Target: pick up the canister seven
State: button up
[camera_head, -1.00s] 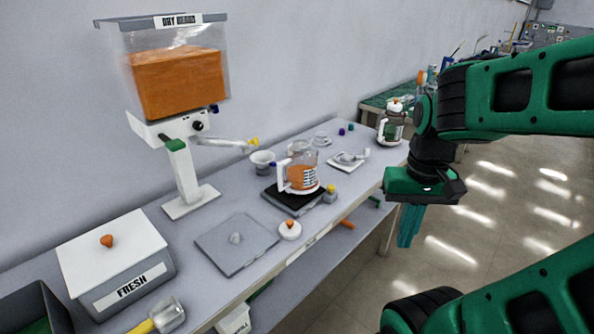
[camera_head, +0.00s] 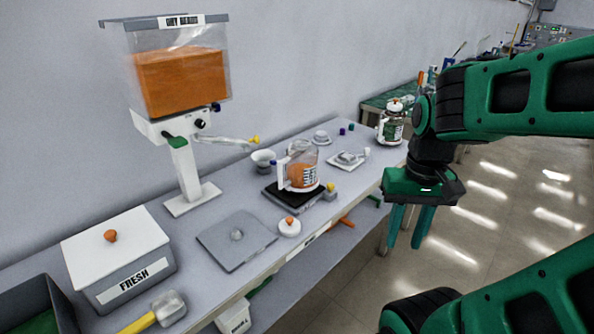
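A clear canister (camera_head: 303,172) with orange contents, a white handle and a dark printed label stands upright on a black scale (camera_head: 283,197) near the table's front edge. A second canister (camera_head: 391,126), with a white lid, an orange knob and a label, stands at the table's far right end. The labels are too small to tell which canister is seven. My gripper (camera_head: 404,247) is open and empty, fingers pointing down. In the picture it is right of the scale and just below the second canister, beyond the table's front edge.
A dispenser (camera_head: 185,170) with an orange-filled hopper stands at the back left. A lidded box marked FRESH (camera_head: 135,285), a scoop (camera_head: 168,307), a grey flat lid (camera_head: 222,250) and a small round lid (camera_head: 289,227) are nearer. A bowl (camera_head: 263,160) stands behind the scale.

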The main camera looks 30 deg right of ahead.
aim_at(302, 158)
jog(key=k, duration=1)
jog(key=z, duration=0.65)
jog(key=i, duration=1.8)
jog(key=u, duration=0.7)
